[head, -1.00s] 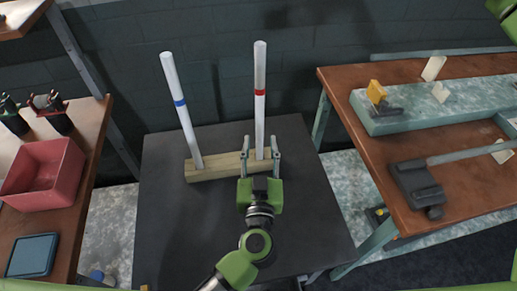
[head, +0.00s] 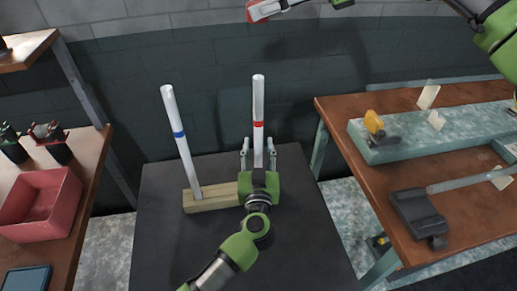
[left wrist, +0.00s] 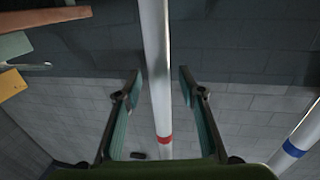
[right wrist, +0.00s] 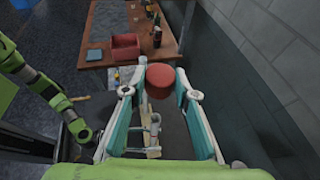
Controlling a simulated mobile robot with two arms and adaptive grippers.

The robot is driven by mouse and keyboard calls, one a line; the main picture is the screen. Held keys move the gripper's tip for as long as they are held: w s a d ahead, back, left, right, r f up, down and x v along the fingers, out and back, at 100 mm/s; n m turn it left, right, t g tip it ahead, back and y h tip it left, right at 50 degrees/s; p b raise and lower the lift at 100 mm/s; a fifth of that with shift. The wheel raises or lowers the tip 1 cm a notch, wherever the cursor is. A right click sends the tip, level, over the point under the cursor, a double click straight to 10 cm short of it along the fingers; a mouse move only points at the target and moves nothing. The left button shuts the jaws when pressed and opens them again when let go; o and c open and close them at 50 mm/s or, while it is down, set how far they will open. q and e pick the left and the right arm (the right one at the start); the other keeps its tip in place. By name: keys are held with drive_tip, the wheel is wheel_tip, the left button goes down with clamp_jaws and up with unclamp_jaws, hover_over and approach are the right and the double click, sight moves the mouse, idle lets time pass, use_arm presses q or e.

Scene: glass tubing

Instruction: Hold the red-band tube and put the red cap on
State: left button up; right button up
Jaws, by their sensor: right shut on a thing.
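The red-band tube (head: 258,105) stands upright in the wooden block (head: 210,198) on the dark table. My left gripper (head: 258,150) is open, with a finger on each side of this tube below its red band. In the left wrist view the tube (left wrist: 156,60) runs between the two fingers (left wrist: 158,85), with gaps on both sides. My right gripper (right wrist: 160,90) is shut on the red cap (right wrist: 161,76), held between its fingertips. In the head view the red cap (head: 256,12) is at the top edge, above and behind the tube's top.
A blue-band tube (head: 180,135) leans slightly in the same block, left of the red-band tube. A right bench (head: 385,95) holds tools. A left bench (head: 85,180) holds a red bin (head: 40,205). The air above the tubes is free.

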use_arm(q)
clamp_jaws()
use_arm(e)
wheel_tip(320, 180, down, 8)
drive_tip(key=m+t, duration=0.1)
drive_tip(key=shift+r, duration=0.25)
drive_tip(key=shift+s, duration=0.1)
